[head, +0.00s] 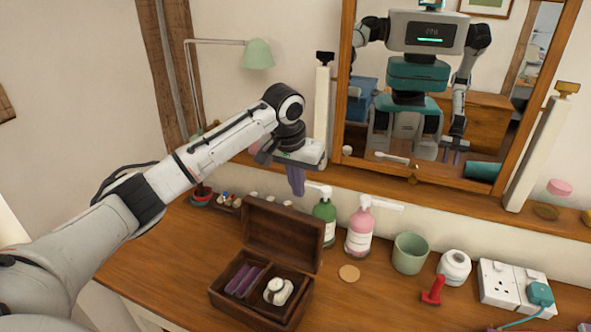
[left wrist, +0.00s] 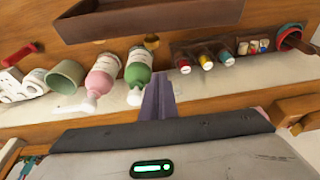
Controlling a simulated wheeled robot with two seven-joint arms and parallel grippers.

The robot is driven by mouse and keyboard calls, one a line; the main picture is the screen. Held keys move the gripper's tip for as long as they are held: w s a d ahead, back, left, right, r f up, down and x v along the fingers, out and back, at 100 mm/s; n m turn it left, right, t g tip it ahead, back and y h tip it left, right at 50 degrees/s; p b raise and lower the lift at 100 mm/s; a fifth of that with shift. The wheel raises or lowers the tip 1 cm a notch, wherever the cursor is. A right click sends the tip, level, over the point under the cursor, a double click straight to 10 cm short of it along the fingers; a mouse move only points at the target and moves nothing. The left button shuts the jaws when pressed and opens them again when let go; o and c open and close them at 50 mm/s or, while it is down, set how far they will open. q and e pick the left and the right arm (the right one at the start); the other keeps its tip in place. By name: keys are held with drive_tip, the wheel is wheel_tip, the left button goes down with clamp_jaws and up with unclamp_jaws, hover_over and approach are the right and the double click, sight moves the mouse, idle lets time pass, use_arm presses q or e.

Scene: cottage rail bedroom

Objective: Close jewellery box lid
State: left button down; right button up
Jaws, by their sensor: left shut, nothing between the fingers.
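The dark wooden jewellery box (head: 262,308) stands on the dressing table with its lid (head: 283,236) raised at the back. Inside are purple items in the left compartment and a small white object at the right. In the left wrist view, part of the dark lid (left wrist: 150,18) shows at the top edge. My left gripper (head: 296,190) is shut and empty, above and behind the lid, with its fingers pointing down and apart from it. Its closed fingers also show in the left wrist view (left wrist: 158,98). My right gripper is seen only as a mirror reflection.
Behind and right of the box stand a green pump bottle (head: 325,215), a pink pump bottle (head: 360,230) and a green cup (head: 410,253). A white socket block (head: 510,284) lies farther right. The mirror (head: 338,100) rises behind. A green lamp (head: 258,54) stands at back left.

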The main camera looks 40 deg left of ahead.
use_arm(q)
drive_tip(key=s, duration=0.4)
drive_tip(key=shift+d+p, duration=0.35)
drive_tip(key=shift+p, duration=0.05)
drive_tip(key=shift+w, duration=0.15)
